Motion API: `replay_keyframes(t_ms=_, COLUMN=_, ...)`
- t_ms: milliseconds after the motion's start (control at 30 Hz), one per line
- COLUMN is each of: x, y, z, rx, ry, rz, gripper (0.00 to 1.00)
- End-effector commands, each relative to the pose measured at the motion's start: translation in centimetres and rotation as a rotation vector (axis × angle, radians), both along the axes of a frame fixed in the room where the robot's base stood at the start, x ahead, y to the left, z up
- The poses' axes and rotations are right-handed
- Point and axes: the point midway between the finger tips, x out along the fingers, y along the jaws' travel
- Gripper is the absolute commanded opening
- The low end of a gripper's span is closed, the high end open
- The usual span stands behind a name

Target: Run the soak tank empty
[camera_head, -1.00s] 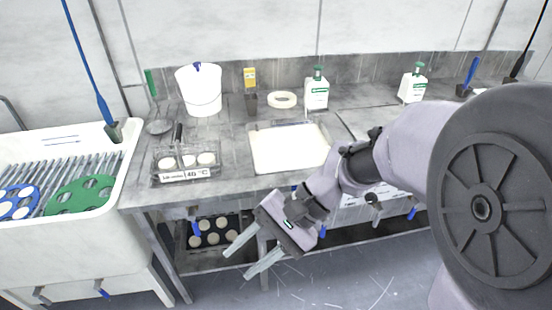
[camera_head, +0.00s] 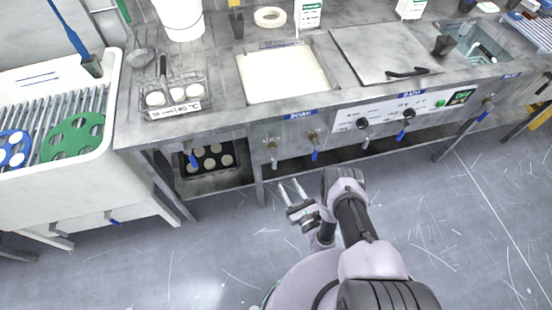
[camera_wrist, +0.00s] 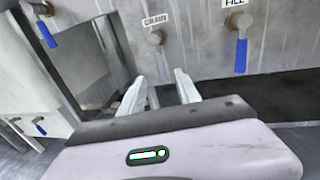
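The soak tank (camera_head: 285,72) is a rectangular basin in the bench top, filled with white, milky liquid. A blue SOAK label (camera_head: 300,115) sits on its front edge. Below it are a left valve (camera_head: 272,150) and a right valve with a blue handle (camera_head: 315,146). In the wrist view the left valve (camera_wrist: 155,37) sits under a blurred label, and the blue-handled valve (camera_wrist: 240,48) is under FILL. My gripper (camera_head: 288,184) is open and empty, in front of and below the left valve.
A bath with a closed lid (camera_head: 385,55) and more valves (camera_head: 405,125) is to the right. A wire basket (camera_head: 170,95) stands left of the tank. A lower shelf with a tray of discs (camera_head: 210,160) and a white sink (camera_head: 50,190) are left. The floor in front is clear.

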Motion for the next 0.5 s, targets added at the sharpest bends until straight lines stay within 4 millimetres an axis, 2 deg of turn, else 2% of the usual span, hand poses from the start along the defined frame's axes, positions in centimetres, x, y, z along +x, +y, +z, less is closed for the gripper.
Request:
replay_keyframes(t_ms=100, x=3.2, y=1.8, z=-0.6, rx=0.001, ry=-0.004, rz=0.005, gripper=0.4)
replay_keyframes(t_ms=300, x=8.0, y=4.3, z=-0.6, rx=0.002, ry=-0.002, rz=0.004, gripper=0.4)
replay_keyframes(t_ms=500, x=10.7, y=5.6, z=-0.3, rx=0.003, ry=0.0, rz=0.003, gripper=0.4)
